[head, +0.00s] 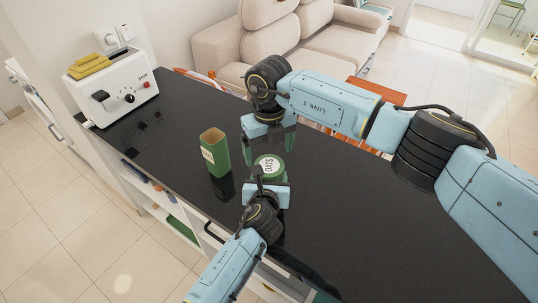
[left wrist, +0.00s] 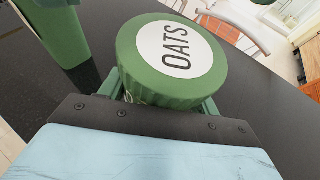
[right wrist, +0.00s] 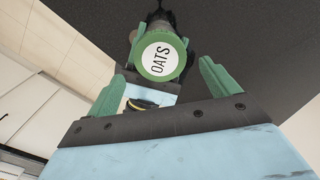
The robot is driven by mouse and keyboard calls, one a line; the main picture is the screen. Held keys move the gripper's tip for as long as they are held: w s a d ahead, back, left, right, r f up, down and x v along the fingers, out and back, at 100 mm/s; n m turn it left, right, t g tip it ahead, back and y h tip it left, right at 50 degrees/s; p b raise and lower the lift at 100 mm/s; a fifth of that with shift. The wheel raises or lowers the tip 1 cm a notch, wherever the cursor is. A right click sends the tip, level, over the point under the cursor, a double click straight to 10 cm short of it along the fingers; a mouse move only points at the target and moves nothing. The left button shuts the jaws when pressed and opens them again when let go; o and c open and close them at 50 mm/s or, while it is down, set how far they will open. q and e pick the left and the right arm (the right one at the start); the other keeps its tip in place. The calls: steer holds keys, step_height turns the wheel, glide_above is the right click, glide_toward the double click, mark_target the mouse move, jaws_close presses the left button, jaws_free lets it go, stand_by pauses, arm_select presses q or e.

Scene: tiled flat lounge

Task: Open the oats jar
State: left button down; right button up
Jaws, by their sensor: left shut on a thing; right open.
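The oats jar (head: 269,166) has a round green lid with a white OATS label, and it stands over the dark counter. The lid is on the jar, and it fills the middle of the left wrist view (left wrist: 172,52). My left gripper (head: 267,181) is shut on the jar from the near side, its fingers on either side below the lid. My right gripper (head: 269,147) is open and empty on the far side, apart from the jar. In the right wrist view the lid (right wrist: 160,55) shows beyond the open fingers. Most of the jar's body is hidden.
A tall green open-topped container (head: 216,155) stands on the black counter (head: 390,230) just left of the jar. A white toaster (head: 115,93) with yellow slices on top is at the counter's far left. A beige sofa (head: 290,40) is behind. The counter's right part is clear.

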mark_target(269, 165)
steer(key=shift+a+r+m, duration=0.1)
steer(key=shift+r+m, duration=0.8)
steer(key=shift+r, duration=0.05)
steer(key=shift+r+m, duration=0.35)
steer(key=shift+m, duration=0.05)
step_height(269, 165, down, 8)
steer(key=shift+r, duration=0.25)
steer(key=c, duration=1)
steer(key=shift+n, duration=1.5)
